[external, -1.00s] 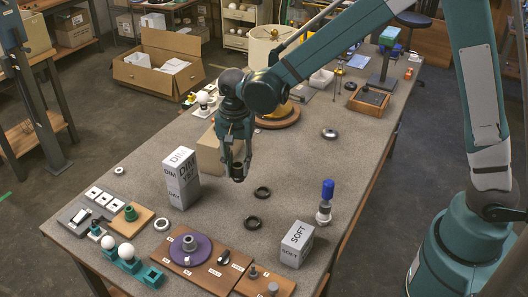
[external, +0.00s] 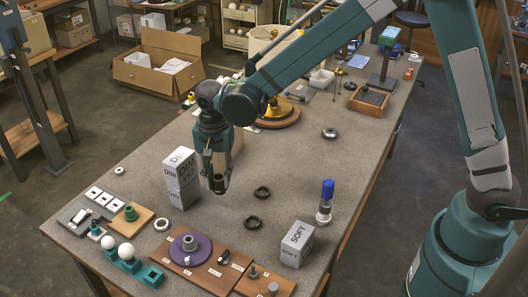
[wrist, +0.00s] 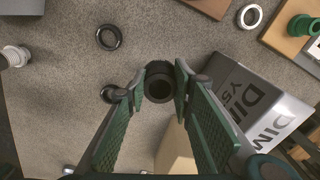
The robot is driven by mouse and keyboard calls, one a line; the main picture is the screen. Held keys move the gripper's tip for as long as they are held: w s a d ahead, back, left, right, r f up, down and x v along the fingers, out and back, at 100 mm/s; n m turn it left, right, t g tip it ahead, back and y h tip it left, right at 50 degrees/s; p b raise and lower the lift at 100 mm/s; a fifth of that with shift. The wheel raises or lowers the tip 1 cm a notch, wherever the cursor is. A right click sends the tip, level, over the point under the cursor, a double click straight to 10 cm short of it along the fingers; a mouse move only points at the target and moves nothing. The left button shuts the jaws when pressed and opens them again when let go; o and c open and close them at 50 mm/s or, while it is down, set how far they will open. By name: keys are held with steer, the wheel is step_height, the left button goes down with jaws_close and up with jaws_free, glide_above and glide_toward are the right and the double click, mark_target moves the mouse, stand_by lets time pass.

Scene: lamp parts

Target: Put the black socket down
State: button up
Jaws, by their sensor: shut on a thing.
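Two black rings (external: 262,192) (external: 252,222) lie to the right. A purple disc (external: 190,252) on a brown board and a SOFT box (external: 296,243) are nearer the front.

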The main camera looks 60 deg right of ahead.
steer(key=shift+f, duration=2.75)
steer(key=shift+f, duration=0.1)
steer(key=shift+f, duration=1.75)
steer(key=shift+f+b, duration=0.25)
steer(key=shift+b, duration=0.15)
steer(key=o, duration=0.9)
steer(key=shift+r, duration=0.1)
steer(key=shift+r, duration=0.1)
step_height(320, 180, up, 12)
steer(key=shift+r+p, duration=0.1)
steer(key=shift+p, duration=0.4)
